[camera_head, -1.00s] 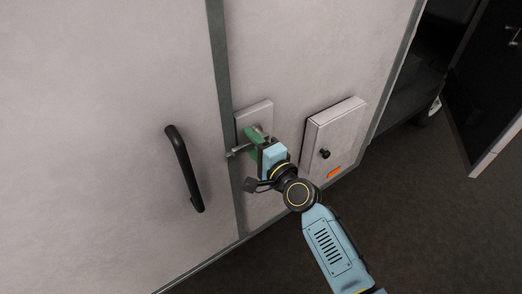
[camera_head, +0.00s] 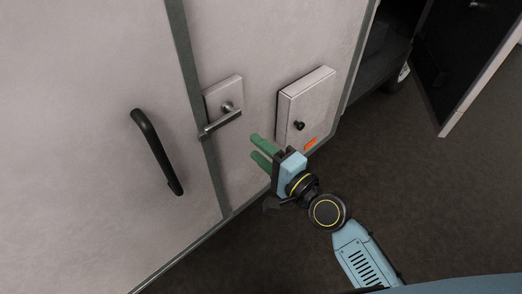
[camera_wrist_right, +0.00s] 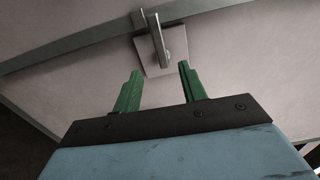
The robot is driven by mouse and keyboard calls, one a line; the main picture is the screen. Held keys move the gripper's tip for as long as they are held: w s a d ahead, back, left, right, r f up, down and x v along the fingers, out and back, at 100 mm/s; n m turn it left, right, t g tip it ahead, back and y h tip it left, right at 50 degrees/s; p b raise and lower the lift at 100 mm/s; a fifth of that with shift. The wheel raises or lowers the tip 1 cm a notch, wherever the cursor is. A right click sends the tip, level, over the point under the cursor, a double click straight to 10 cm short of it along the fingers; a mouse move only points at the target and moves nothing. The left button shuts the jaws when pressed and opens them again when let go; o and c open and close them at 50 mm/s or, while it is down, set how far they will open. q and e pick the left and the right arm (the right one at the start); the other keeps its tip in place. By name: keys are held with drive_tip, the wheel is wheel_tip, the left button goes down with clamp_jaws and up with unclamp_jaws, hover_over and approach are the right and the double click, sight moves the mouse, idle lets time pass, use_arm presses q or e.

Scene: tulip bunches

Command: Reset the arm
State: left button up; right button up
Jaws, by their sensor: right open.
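My right gripper (camera_head: 261,151) has two green fingers spread apart with nothing between them. It is in front of the light panel, below and to the right of the lever handle (camera_head: 221,123), and apart from it. The lever handle sits on a square plate (camera_head: 222,91) beside the dark vertical seam. In the right wrist view the open gripper (camera_wrist_right: 159,88) points toward the lever handle (camera_wrist_right: 157,36), which shows beyond the fingertips. My left gripper is not in view.
A curved black grab handle (camera_head: 157,152) is on the panel at left. A box with a black knob (camera_head: 305,105) and an orange marker (camera_head: 310,144) are right of the lever. A dark door (camera_head: 465,55) stands open at far right. The dark floor (camera_head: 430,190) at right is clear.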

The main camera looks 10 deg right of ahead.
idle(0.3)
drive_tip(key=s+d+f+n+g+h+b, duration=0.2)
drive_tip(key=s+d+f, duration=0.1)
drive_tip(key=f, duration=0.9)
drive_tip(key=s+d+f+n+g+h+b, duration=0.1)
drive_tip(key=s+d+f+n+g+h, duration=0.15)
drive_tip(key=f, duration=1.05)
drive_tip(key=s+d+f+n+g+h+b, duration=0.1)
drive_tip(key=s+d+f+g+h+b, duration=0.15)
drive_tip(key=f, duration=0.95)
drive_tip(key=s+d+f+n+g+h+b, duration=0.1)
drive_tip(key=s+d+f+n+g, duration=0.1)
drive_tip(key=s+f, duration=0.5)
drive_tip(key=s+d+f+n+g+h+b, duration=0.1)
drive_tip(key=s+d+f, duration=0.4)
drive_tip(key=s, duration=0.9)
drive_tip(key=s+d+f+n+g+h+b, duration=0.1)
drive_tip(key=s+d+f+n+g+b, duration=0.1)
drive_tip(key=s+f, duration=0.8)
drive_tip(key=d+f+n+g, duration=0.1)
drive_tip(key=n+g, duration=0.1)
drive_tip(key=n, duration=0.1)
drive_tip(key=shift+s+d+f+b, duration=0.2)
drive_tip(key=shift+s+d+b, duration=0.1)
drive_tip(key=shift+s, duration=0.1)
drive_tip(key=shift+c, duration=0.6)
drive_tip(key=shift+w+a+n, duration=0.1)
drive_tip(key=shift+w+n, duration=0.1)
drive_tip(key=shift+n, duration=0.05)
